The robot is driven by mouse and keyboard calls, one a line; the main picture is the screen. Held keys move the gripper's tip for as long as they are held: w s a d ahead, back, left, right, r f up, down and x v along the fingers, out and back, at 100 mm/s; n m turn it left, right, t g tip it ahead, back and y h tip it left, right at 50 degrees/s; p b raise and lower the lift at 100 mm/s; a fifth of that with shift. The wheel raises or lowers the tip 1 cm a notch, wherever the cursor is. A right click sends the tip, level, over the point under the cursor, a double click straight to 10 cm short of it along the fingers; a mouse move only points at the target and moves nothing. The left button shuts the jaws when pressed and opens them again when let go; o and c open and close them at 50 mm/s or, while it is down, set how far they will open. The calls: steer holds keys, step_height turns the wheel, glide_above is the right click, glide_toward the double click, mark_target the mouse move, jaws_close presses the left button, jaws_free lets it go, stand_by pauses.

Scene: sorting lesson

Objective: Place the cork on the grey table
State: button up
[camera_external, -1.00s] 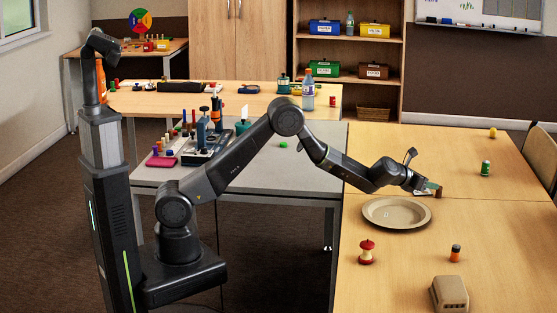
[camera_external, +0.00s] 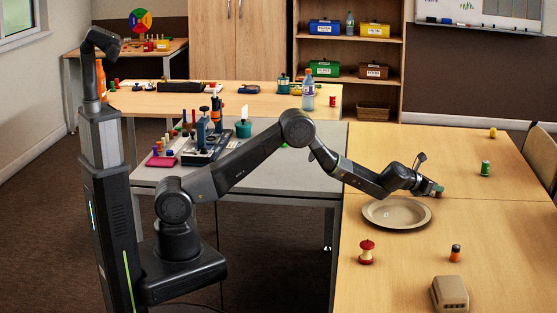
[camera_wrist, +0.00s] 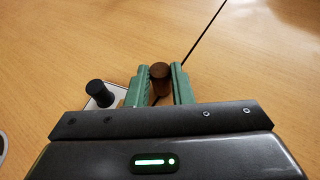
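The cork (camera_wrist: 160,72), a small brown cylinder, stands between the two green fingers of my gripper (camera_wrist: 161,80) in the wrist view. The fingers lie close along both its sides; whether they press on it I cannot tell. In the external view my gripper (camera_external: 438,189) is low over the right wooden table, just behind the round plate, and the cork is mostly hidden there. The grey table (camera_external: 300,178) is left of the wooden table, under my arm, with its front part bare.
The beige plate (camera_external: 397,213) lies in front of my gripper. A black-knobbed item (camera_wrist: 99,93) is beside the left finger.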

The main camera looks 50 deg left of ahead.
jaws_close()
step_height(320, 180, up, 10)
steer(key=p, duration=0.5)
steer(key=s+a+r+n+y+p, duration=0.1)
steer(key=s+a+n+y+p, duration=0.2)
steer(key=a, duration=0.9)
steer(key=s+a+r+n+y+p, duration=0.1)
steer(key=s+a+y+p, duration=0.2)
steer(key=a, duration=0.9)
steer(key=s+a+r+p, duration=0.1)
steer(key=s+a+p, duration=0.1)
steer(key=s+a, duration=0.5)
steer(key=s+a+r+n+p, duration=0.1)
steer(key=s+a, duration=0.5)
steer(key=s, duration=0.6)
steer(key=shift+a+r+n+g+y+p, duration=0.35)
steer(key=shift+r+p, duration=0.35)
steer(key=shift+p, duration=0.45)
steer(key=shift+s, duration=0.1)
